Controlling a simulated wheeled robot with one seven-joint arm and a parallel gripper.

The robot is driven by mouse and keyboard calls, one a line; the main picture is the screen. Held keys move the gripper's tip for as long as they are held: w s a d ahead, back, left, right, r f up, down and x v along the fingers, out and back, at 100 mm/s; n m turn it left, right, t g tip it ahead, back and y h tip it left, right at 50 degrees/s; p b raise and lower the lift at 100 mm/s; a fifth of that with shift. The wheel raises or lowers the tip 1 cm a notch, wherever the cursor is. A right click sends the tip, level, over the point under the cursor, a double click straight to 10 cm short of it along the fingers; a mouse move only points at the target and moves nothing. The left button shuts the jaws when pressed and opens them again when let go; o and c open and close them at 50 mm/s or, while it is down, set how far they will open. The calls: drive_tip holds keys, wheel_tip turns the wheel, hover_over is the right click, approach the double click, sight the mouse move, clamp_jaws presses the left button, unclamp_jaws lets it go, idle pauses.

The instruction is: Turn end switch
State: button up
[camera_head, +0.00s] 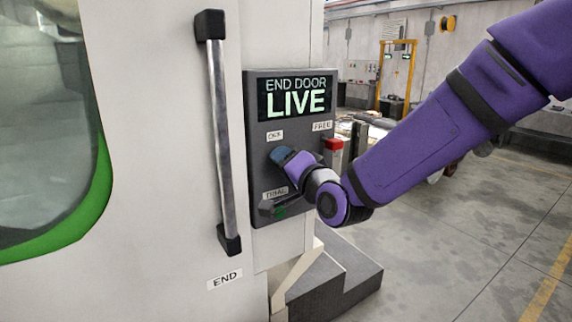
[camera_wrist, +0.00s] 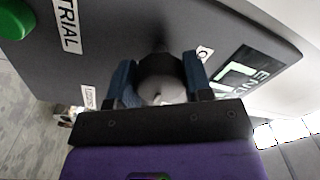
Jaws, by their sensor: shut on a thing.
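The end switch is a dark round knob (camera_wrist: 160,68) on the grey control panel (camera_head: 258,165). My gripper (camera_head: 282,155) reaches the panel from the right and hides the knob in the head view. In the wrist view, its two blue fingers (camera_wrist: 160,82) are shut on the knob, one on each side. The panel's display (camera_head: 294,98) reads "END DOOR LIVE". Labels "OFF" (camera_head: 275,135), "FREE" (camera_head: 322,125) and "TRIAL" (camera_head: 274,193) sit around the switch. I cannot tell which way the knob points.
A green button (camera_wrist: 14,18) sits near the "TRIAL" label. A red-topped block (camera_head: 333,146) is at the panel's right edge. A vertical door handle (camera_head: 222,135) stands out left of the panel. A dark step (camera_head: 345,280) is below. The floor at right is open.

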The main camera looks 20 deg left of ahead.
drive_tip(key=shift+m, duration=0.6)
drive_tip(key=o, duration=0.9)
drive_tip(key=shift+o, duration=0.2)
drive_tip(key=v, duration=1.1)
